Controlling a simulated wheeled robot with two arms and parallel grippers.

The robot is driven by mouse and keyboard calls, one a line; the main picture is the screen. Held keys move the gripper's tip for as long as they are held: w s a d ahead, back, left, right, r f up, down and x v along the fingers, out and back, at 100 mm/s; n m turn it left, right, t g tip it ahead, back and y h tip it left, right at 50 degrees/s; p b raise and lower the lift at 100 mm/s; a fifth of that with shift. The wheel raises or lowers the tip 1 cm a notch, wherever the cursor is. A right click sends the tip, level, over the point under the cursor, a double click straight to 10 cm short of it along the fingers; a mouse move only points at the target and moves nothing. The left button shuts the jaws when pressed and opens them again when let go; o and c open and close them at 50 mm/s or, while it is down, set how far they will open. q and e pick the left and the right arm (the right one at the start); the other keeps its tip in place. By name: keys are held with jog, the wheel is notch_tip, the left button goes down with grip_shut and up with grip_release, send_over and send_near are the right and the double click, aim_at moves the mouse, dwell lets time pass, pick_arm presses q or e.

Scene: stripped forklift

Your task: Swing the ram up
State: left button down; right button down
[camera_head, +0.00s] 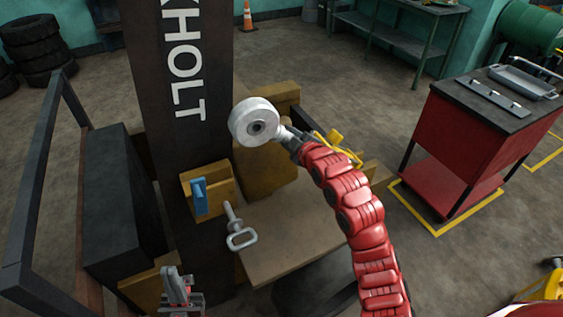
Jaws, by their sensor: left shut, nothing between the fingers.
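No part is plainly marked as the ram. A short silver rod with a loop-shaped end (238,228) sits at the front of the forklift frame, beside a grey-brown plate (290,235). A blue lever-like part (199,196) is on the yellow block (222,180) to its upper left. My left gripper (175,276) is at the bottom edge, below and left of the rod, apart from it. It is shut and empty. A red segmented limb, which looks like my right arm, reaches in from the lower right and ends in a round grey part. No right gripper fingers show.
The dark mast (180,90) lettered "KHOLT" stands at the left centre. A dark frame (40,170) is left of it. A red cart (465,140) with trays stands at the right. A green bench (400,30) is behind. Open floor lies between cart and forklift.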

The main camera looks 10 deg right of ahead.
jog(key=w+d+r+m+y+b, duration=0.1)
jog(key=w+d+r+m+b, duration=0.2)
jog(key=d+r+b, duration=0.3)
jog(key=w+d+r+m+y+b, duration=0.1)
jog(key=d+r+b, duration=0.5)
jog(key=d, duration=0.7)
jog(key=w+m, duration=0.1)
jog(key=w, duration=0.1)
jog(key=shift+w+r+m, duration=0.2)
jog(key=shift+w+m, duration=0.15)
jog(key=shift+m, duration=0.05)
jog(key=shift+d, duration=0.15)
jog(key=c, duration=0.9)
grip_release()
jog(key=shift+c, duration=0.2)
jog(key=o, duration=0.4)
jog(key=shift+w+d+f, duration=0.1)
jog(key=shift+w+d, duration=0.05)
jog(key=shift+o, duration=0.2)
jog(key=shift+f+g+y, duration=0.1)
jog(key=shift+g+y, duration=0.2)
